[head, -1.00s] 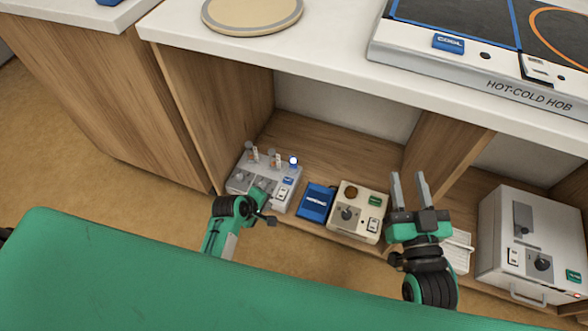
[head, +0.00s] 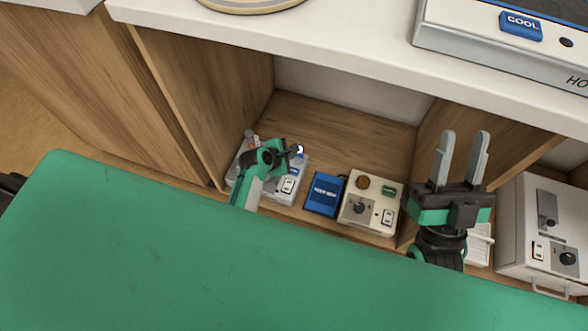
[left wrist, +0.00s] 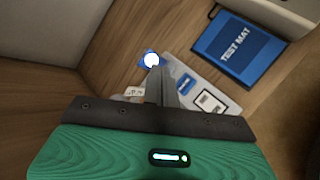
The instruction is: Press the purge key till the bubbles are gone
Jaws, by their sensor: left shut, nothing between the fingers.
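A pale grey box (head: 290,196) with small upright parts stands at the left of the shelf bay, partly hidden by my left arm. On it are a glowing white spot with blue around it (head: 300,149) and a white rocker switch (head: 288,185). The glowing spot also shows in the left wrist view (left wrist: 151,60). No purge key label or bubbles can be made out. My left gripper (head: 293,151) is shut and empty. Its tips (left wrist: 154,70) appear just at the glow's lower edge; touching cannot be told. My right gripper (head: 463,138) is open and empty.
A blue test mat (head: 324,194) lies right of the box, then a cream box with a knob (head: 370,204). A larger white unit (head: 543,235) stands at the far right. The counter edge (head: 330,65) overhangs the bay. A green surface (head: 200,265) fills the foreground.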

